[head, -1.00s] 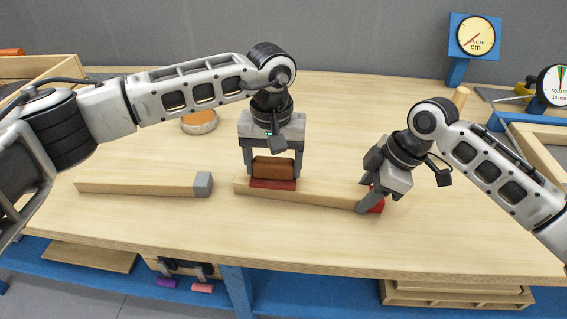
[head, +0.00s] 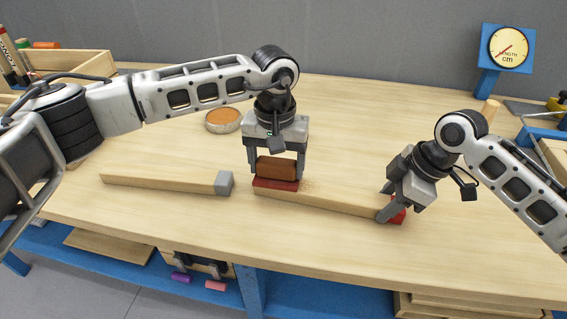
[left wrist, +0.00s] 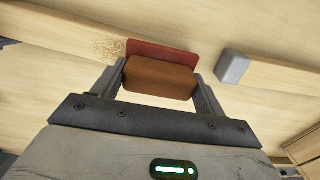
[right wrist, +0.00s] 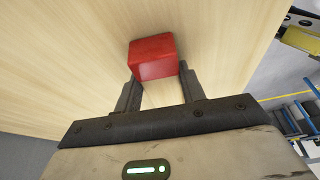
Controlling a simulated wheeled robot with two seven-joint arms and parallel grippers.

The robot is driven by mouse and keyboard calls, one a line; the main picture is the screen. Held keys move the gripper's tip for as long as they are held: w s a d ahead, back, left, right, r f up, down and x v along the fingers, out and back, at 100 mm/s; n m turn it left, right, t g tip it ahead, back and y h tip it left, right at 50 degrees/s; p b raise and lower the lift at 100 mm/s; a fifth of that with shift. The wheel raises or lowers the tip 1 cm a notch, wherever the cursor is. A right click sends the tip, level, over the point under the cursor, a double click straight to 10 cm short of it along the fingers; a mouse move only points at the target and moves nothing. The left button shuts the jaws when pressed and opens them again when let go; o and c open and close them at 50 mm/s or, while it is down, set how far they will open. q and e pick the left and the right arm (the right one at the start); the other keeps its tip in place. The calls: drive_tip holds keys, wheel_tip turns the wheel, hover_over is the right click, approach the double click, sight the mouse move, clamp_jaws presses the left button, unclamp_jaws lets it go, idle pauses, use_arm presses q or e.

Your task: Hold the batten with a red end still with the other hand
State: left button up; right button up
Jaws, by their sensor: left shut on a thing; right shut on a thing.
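The batten with a red end lies flat on the bench, its bare wood (head: 340,201) running between my grippers. My right gripper (head: 391,207) is shut on the batten at its red end (head: 398,216); the right wrist view shows the red end (right wrist: 153,57) between the fingers. My left gripper (head: 276,172) is shut on a brown block with a red base (head: 276,184). The block sits on the batten's left end. In the left wrist view the brown block (left wrist: 158,78) is between the fingers, with brown specks (left wrist: 108,46) on the wood beside it.
A batten with a grey end (head: 160,182) lies to the left. A round tin (head: 223,121) stands behind it. A length dial (head: 508,47) stands at the back right. A wooden box (head: 75,68) is at the back left. The middle back of the bench is clear.

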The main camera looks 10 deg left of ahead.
sight(294, 164)
use_arm(q)
drive_tip(key=shift+a, duration=0.2)
drive_tip(key=shift+d, duration=0.1)
drive_tip(key=shift+s+d+f, duration=0.1)
drive_tip(key=shift+s+d, duration=0.05)
drive_tip(key=shift+d, duration=0.85)
drive_tip(key=shift+s+d+f, duration=0.1)
drive_tip(key=shift+d, duration=0.85)
drive_tip(key=shift+s+d+r, duration=0.15)
drive_tip(key=shift+d, duration=1.75)
drive_tip(key=shift+w+a, duration=0.15)
drive_tip(key=shift+a, duration=0.9)
drive_tip(key=shift+w+a, duration=0.15)
drive_tip(key=shift+a, duration=0.85)
